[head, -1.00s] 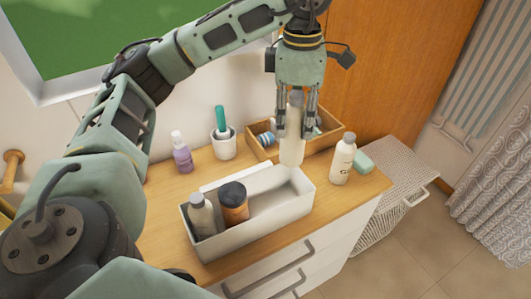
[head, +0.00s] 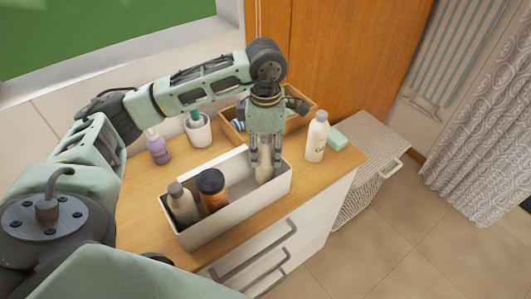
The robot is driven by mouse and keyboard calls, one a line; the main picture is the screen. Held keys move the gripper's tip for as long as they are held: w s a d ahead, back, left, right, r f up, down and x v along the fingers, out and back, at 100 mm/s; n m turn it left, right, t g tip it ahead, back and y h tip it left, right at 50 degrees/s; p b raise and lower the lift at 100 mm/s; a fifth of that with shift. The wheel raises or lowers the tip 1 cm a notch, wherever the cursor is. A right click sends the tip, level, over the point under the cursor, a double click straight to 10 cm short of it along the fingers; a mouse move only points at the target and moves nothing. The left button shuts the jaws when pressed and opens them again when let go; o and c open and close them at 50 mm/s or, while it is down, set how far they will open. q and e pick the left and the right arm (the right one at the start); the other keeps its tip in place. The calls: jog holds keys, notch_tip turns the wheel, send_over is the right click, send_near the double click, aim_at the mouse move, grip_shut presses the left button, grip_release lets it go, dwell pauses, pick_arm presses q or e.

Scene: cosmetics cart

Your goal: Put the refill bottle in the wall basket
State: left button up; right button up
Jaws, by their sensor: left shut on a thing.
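My left gripper (head: 265,161) points straight down and is shut on a pale bottle (head: 264,170), which I take as the refill bottle. The fingers hide part of this bottle. It is upright, with its lower part inside the right end of the long white basket (head: 243,208). Whether its base touches the basket floor I cannot tell. A grey-capped bottle (head: 183,207) and a brown jar with a dark lid (head: 211,191) stand in the left part of that basket. My right gripper is not in view.
A white bottle (head: 316,138) and a green block (head: 337,139) stand right of the basket. Behind are a purple bottle (head: 157,149), a white cup (head: 198,131) and a wooden tray (head: 299,103). A woven hamper (head: 372,160) stands beside the cart.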

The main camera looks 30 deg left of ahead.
aim_at(265, 173)
pick_arm(q)
notch_tip(265, 173, down, 2)
jog(key=shift+f+p, duration=0.2)
jog(key=shift+p, duration=0.1)
jog(key=shift+w+f, duration=0.1)
jog(key=shift+f, duration=0.05)
jog(key=shift+f+b, duration=0.1)
jog(key=shift+b, duration=0.2)
jog(key=o, duration=1.2)
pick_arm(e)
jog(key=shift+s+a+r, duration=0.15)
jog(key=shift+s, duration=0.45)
